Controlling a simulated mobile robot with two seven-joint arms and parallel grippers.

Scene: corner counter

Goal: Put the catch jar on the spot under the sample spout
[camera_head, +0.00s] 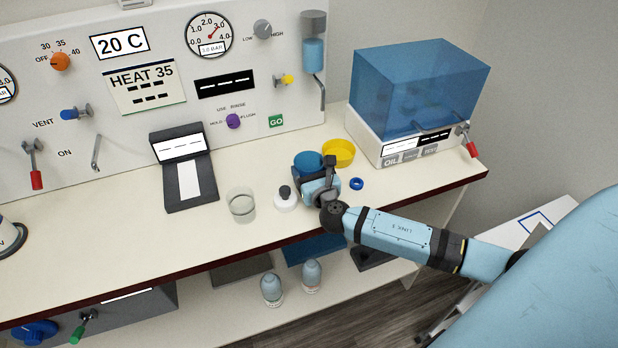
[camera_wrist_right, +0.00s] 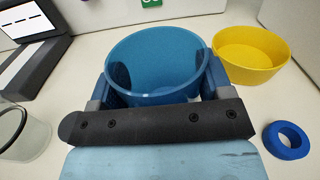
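My right gripper (camera_head: 316,180) is at a round blue cup (camera_head: 307,161) on the counter. In the right wrist view the open-topped blue cup (camera_wrist_right: 158,62) sits between the two fingers of the gripper (camera_wrist_right: 160,85), which meet its wall on both sides. Whether its base touches the counter is hidden. A clear glass jar (camera_head: 241,206) stands empty to the left; part of it shows in the right wrist view (camera_wrist_right: 25,135). No label shows which vessel is the catch jar. A grey pipe (camera_head: 322,94), possibly the spout, hangs below the blue-filled cylinder (camera_head: 314,54). My left gripper is out of view.
A white bottle with a black cap (camera_head: 285,199) stands between jar and gripper. A yellow bowl (camera_head: 339,152) and blue ring (camera_head: 357,184) are close to the right. A dark pad (camera_head: 184,170) lies left; a blue-lidded machine (camera_head: 418,90) stands right.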

